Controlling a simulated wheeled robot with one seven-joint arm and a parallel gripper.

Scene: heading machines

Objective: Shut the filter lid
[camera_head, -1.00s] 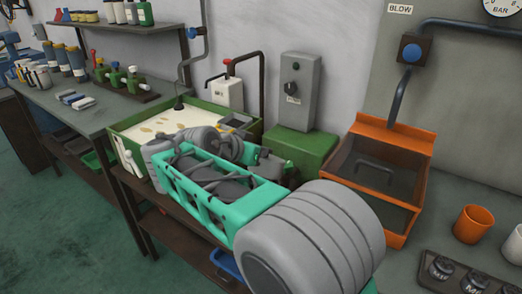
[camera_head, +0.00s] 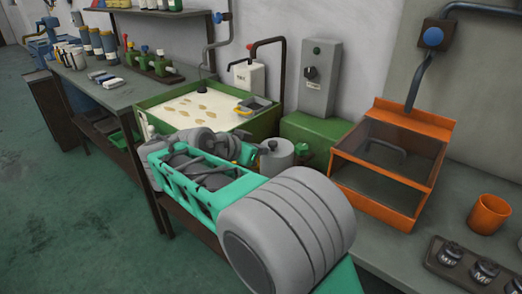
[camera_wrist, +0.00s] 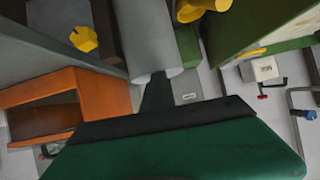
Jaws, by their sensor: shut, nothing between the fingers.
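I take the upright grey cylinder (camera_head: 277,160) beside the green tank to be the filter. It has a pale, flat top; I cannot tell whether this is the lid fully seated. In the wrist view, which is upside down, the grey cylinder (camera_wrist: 150,40) ends close to my fingertips. My gripper (camera_wrist: 157,92) is shut and empty, its dark fingers at the cylinder's top. In the head view my gripper (camera_head: 269,146) shows small and dark there; contact is unclear. My arm hides part of the area left of the cylinder.
The green tank (camera_head: 152,119) with pale liquid stands behind my arm. An orange bin (camera_head: 430,130) and orange cup (camera_head: 489,213) are to the right. A yellow knob (camera_wrist: 84,38) shows in the wrist view.

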